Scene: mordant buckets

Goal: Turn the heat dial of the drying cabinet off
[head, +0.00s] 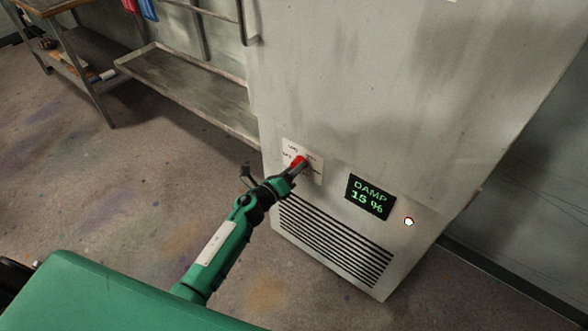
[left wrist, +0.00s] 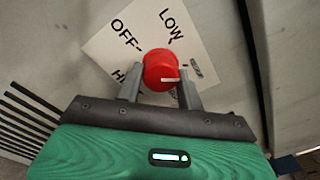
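The heat dial is a red round knob (head: 298,161) on a white label plate (head: 318,165) low on the front of the grey drying cabinet (head: 375,95). In the left wrist view the dial (left wrist: 160,68) sits between the two fingers of my left gripper (left wrist: 160,88), which appear to touch its sides. The plate there reads OFF at upper left and LOW at upper right; a word at lower left is partly hidden. A short white mark on the dial points right, toward the right finger. My left gripper also shows in the head view (head: 294,168). My right gripper is not in view.
A lit display (head: 370,197) reads DAMP 16 %. A glowing orange-white lamp (head: 408,221) is right of it. A slatted vent (head: 335,240) lies below. A metal shelf rack (head: 190,90) stands left of the cabinet, and a workbench (head: 75,50) farther left. The floor between is clear.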

